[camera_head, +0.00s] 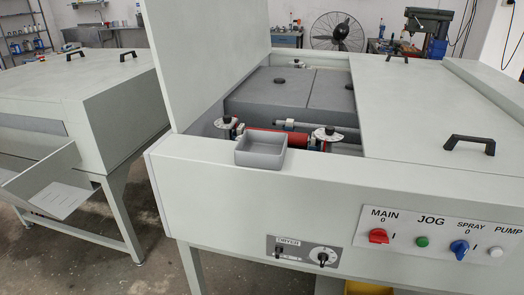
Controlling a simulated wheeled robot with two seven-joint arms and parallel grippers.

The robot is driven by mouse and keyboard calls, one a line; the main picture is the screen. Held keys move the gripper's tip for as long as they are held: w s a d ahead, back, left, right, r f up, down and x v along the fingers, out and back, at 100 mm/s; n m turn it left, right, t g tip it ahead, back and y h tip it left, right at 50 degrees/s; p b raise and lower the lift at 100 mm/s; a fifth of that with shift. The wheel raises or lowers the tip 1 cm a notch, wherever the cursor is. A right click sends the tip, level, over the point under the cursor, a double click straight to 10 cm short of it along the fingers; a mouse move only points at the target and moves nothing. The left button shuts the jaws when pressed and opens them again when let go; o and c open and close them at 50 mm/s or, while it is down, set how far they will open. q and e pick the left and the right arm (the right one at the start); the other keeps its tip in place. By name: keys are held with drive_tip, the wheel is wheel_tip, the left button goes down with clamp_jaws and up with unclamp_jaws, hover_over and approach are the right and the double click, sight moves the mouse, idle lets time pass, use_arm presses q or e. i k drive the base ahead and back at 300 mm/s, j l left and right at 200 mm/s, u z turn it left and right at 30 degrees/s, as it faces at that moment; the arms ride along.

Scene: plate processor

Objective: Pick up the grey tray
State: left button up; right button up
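The grey tray (261,160) is a small open box with a low rim. It sits on the front edge of the plate processor (330,185), just in front of the machine's open bay. Its inside looks empty. Neither of my grippers shows in the head view, so nothing is seen touching the tray.
Behind the tray are a red roller (277,139), black knobs (329,131) and grey covers (285,92). A raised lid panel (208,58) stands at the left of the bay. A closed cover with a black handle (469,143) lies right. Switches (420,237) line the front.

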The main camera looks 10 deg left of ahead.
sight(255, 148)
drive_tip(key=i+l, duration=0.2)
drive_tip(key=l, duration=0.15)
drive_tip(key=i+l, duration=0.2)
drive_tip(key=l, duration=0.2)
drive_tip(key=i+l, duration=0.45)
drive_tip(key=l, duration=0.3)
drive_tip(key=u, duration=1.5)
